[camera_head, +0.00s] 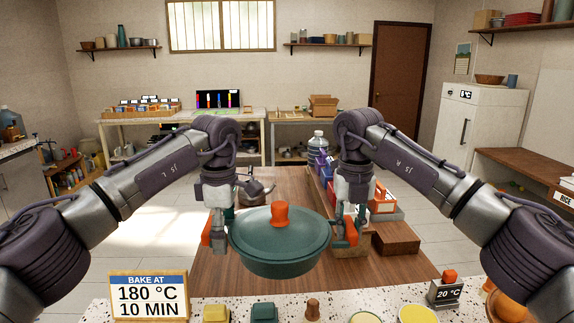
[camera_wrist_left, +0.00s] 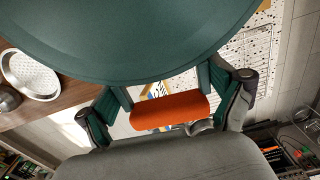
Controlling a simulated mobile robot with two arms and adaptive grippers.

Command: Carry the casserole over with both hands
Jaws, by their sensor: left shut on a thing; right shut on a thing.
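The casserole (camera_head: 278,249) is teal, with its lid on and an orange knob (camera_head: 280,216) on top. It looks level and held up over the near part of the wooden table (camera_head: 185,272). My left gripper (camera_head: 214,235) is shut on its left orange handle. In the left wrist view, the casserole's teal side (camera_wrist_left: 130,40) fills the top, and the orange handle (camera_wrist_left: 170,112) sits between the fingers of my left gripper (camera_wrist_left: 168,98). My right gripper (camera_head: 347,234) is shut at the casserole's right side, where the orange of the other handle shows.
A speckled counter (camera_head: 100,311) runs along the front. Boxes and a bottle (camera_head: 318,143) line the wooden table's right side. A white fridge (camera_head: 481,128) stands back right.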

